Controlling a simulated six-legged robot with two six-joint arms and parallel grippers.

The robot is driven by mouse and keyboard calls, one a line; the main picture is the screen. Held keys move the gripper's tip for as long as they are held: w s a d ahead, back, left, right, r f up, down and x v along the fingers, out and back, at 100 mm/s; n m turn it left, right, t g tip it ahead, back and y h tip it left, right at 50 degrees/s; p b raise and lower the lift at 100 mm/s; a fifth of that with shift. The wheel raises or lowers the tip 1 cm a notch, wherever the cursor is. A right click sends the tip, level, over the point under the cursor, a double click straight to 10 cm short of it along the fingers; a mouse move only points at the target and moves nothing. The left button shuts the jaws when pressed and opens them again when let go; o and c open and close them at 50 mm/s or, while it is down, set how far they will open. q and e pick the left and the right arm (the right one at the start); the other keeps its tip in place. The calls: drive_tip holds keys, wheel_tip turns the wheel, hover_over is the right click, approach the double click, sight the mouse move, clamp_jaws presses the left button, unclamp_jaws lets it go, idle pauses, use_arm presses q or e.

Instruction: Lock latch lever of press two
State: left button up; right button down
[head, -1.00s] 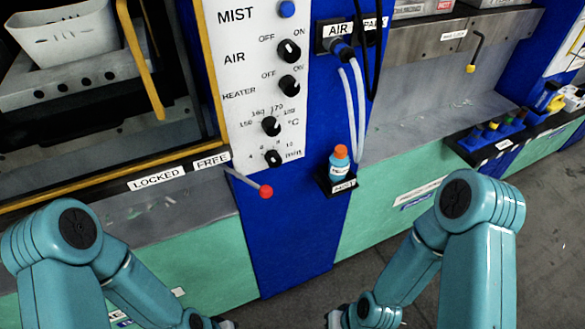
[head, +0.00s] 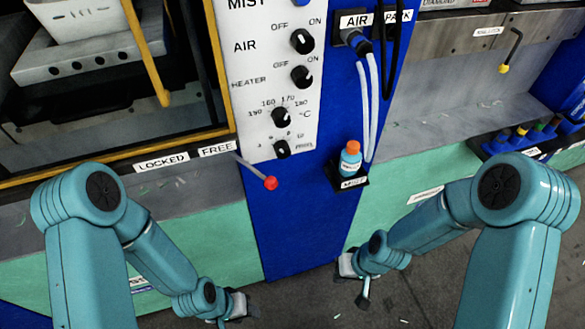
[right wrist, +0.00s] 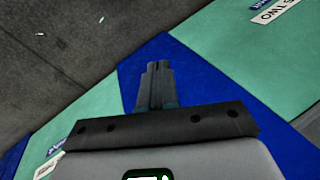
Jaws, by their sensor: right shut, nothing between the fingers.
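The latch lever (head: 254,170) is a thin grey rod with a red ball knob (head: 270,183). It sticks out below the FREE label (head: 216,149) and slants down to the right, on the free side. The LOCKED label (head: 161,162) is to its left. My left gripper (head: 246,309) is low in the head view, below the lever and apart from it; its fingers are too small and dark to judge. My right gripper (head: 363,296) is lower right of the knob, empty. In the right wrist view its fingers (right wrist: 156,85) are together.
A yellow guard handle (head: 146,55) hangs above left. A white knob panel (head: 275,80) stands above the lever. An orange-capped blue bottle (head: 351,160) sits on a small black shelf right of the knob. A sign ending "TWO" (right wrist: 278,10) shows in the right wrist view.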

drive_tip(key=w+r+n+y+p, duration=0.1)
drive_tip(key=w+r+n, duration=0.2)
drive_tip(key=w+r, duration=1)
wheel_tip(320, 180, up, 20)
drive_tip(key=a+n+y+p, duration=0.1)
drive_tip(key=a+n+y, duration=0.1)
drive_tip(key=n, duration=0.2)
drive_tip(key=shift+w+a+n+t+y, duration=0.3)
drive_tip(key=shift+a+t+y, duration=0.1)
drive_tip(key=a+f+p, duration=0.3)
drive_tip(key=a+f, duration=0.3)
drive_tip(key=a, duration=0.3)
drive_tip(key=shift+s+a+f, duration=0.4)
drive_tip(key=shift+s, duration=0.05)
drive_tip(key=shift+s, duration=0.15)
